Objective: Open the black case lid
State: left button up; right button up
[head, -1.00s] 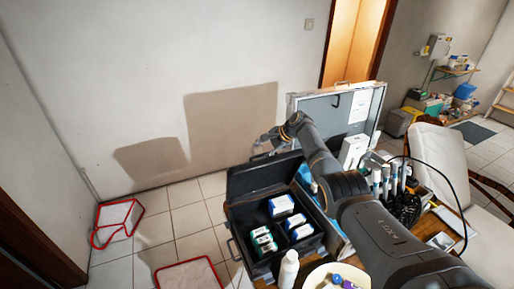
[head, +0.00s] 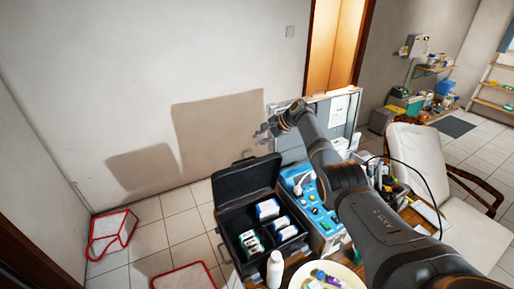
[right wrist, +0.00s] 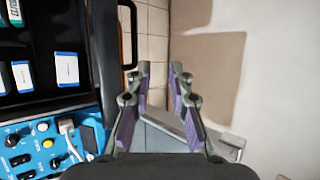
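The black case (head: 232,238) stands on the table with its lid (head: 245,182) raised at the back, roughly upright. Blue-and-white boxes and green-and-white packs lie in its compartments. In the right wrist view the case (right wrist: 45,92) shows at the left, with a black handle (right wrist: 132,36) beside the lid. My right gripper (head: 265,132) is above and behind the lid, toward the wall. In the right wrist view its fingers (right wrist: 160,72) are apart, with nothing between them, and clear of the lid. My left gripper is out of view.
A blue device with knobs (head: 316,222) stands right of the case and shows in the right wrist view (right wrist: 42,150). An open metal case (head: 345,106) is behind it. A white bottle (head: 274,270) and a cream bowl (head: 357,279) stand in front. The wall is behind.

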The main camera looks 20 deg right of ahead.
jog(key=shift+a+f, duration=0.1)
jog(key=shift+f, duration=0.05)
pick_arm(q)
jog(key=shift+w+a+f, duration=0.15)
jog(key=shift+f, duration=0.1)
pick_arm(e)
jog(key=v, duration=1.2)
